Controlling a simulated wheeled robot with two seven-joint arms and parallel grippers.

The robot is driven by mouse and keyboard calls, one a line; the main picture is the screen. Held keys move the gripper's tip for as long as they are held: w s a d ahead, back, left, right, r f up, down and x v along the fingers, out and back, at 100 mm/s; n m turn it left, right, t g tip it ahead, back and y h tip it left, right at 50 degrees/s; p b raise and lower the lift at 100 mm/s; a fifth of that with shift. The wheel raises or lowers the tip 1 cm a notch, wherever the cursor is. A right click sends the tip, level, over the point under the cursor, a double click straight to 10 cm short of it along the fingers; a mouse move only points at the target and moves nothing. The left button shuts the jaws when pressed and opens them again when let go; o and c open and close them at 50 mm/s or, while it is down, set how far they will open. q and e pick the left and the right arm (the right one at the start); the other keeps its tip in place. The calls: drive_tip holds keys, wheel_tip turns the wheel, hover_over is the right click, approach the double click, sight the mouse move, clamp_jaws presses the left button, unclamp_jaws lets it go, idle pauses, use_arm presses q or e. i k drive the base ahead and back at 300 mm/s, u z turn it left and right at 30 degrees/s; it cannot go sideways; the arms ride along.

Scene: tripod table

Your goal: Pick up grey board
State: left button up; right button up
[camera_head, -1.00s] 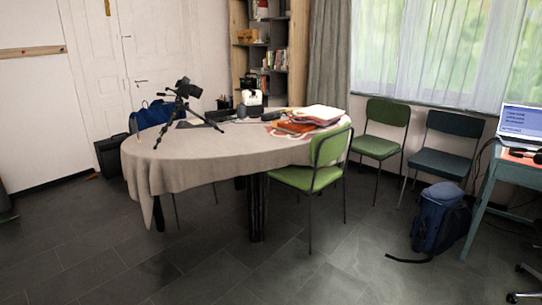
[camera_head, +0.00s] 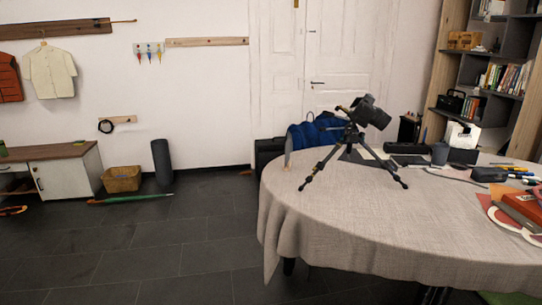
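A flat dark grey piece (camera_head: 366,157), which may be the grey board, lies on the round table (camera_head: 330,212) with a beige cloth. It is partly hidden behind the legs of a small black tripod (camera_head: 352,135) that bears a black camera (camera_head: 373,113). Its full outline cannot be made out. Another flat dark item (camera_head: 409,160) lies to its right. Neither of my grippers is in view.
A blue bag (camera_head: 310,137) is behind the table. A low cabinet (camera_head: 62,175) stands far left.

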sight(287, 164)
drive_tip(key=u, duration=0.85)
drive_tip(key=i, duration=2.15)
drive_tip(key=z, duration=0.5)
